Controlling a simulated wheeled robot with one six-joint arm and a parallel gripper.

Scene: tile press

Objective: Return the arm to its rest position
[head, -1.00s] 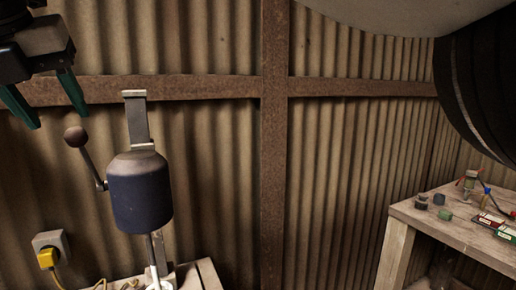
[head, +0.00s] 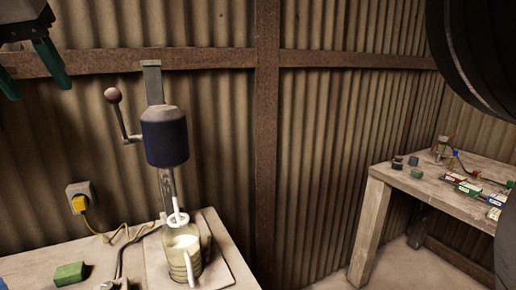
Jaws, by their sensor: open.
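My gripper (head: 32,72) is at the top left of the head view, partly cut off by the frame edge. Its two dark green fingers hang down, spread apart, with nothing between them. It is up and to the left of the press, clear of the lever's ball knob (head: 112,95). The press has a dark blue body (head: 165,138) on an upright metal post. Below it, a pale jug-like vessel with a handle (head: 182,252) stands on the base board.
A green block (head: 70,274) lies on the near table at lower left. A socket with a yellow plug (head: 79,203) and cable is on the corrugated wall. A wooden bench (head: 440,190) with small coloured items stands at right. Floor shows between the tables.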

